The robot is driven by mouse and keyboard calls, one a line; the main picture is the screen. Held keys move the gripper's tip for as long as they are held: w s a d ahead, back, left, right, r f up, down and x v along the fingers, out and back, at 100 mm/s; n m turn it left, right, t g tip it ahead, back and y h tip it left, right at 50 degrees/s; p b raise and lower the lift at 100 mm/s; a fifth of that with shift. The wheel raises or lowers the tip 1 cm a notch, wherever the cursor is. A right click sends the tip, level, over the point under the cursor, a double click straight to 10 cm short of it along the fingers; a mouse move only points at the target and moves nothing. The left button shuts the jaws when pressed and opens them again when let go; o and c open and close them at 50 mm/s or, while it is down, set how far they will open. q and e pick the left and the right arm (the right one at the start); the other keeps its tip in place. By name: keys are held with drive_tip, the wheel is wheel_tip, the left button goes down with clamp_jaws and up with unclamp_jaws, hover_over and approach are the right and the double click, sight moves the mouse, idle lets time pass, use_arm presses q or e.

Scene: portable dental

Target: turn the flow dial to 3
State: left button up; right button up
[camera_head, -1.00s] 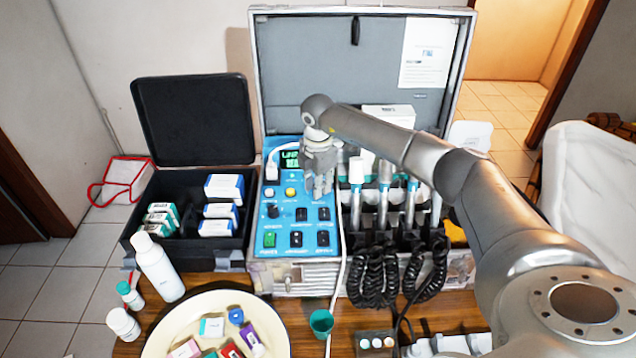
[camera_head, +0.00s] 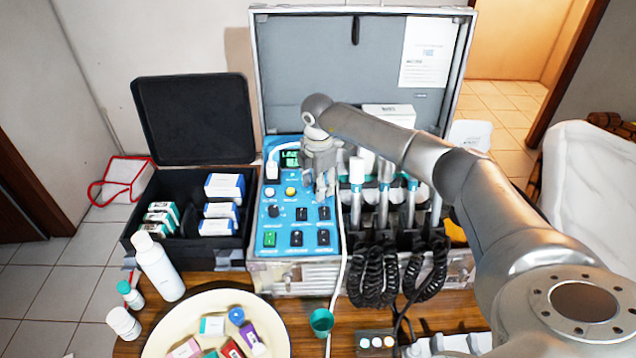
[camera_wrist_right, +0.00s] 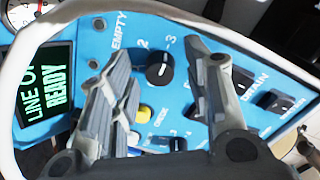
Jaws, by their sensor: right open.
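My right gripper (camera_head: 322,185) is over the upper right part of the blue control panel (camera_head: 262,240). Its fingers are spread and empty. In the right wrist view the open fingers (camera_wrist_right: 153,60) appear either side of a black dial (camera_wrist_right: 160,68) with a white mark and the numbers 2 and 3 beside it. I cannot tell whether they touch it. The head view hides this dial behind the gripper. A smaller black knob (camera_wrist_right: 178,144) with 3 and 4 near it also shows in the head view (camera_head: 273,211). My left gripper is out of view.
The panel has a lit screen (camera_head: 289,159), a yellow button (camera_head: 291,192) and several rocker switches (camera_head: 296,238). Handpieces (camera_head: 384,200) with coiled black cords stand to the right. A white cable (camera_head: 342,270) hangs down the panel's right side.

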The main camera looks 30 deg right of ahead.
wheel_tip(320, 180, up, 12)
drive_tip(key=s, duration=0.1)
drive_tip(key=shift+a, duration=0.3)
idle(0.6)
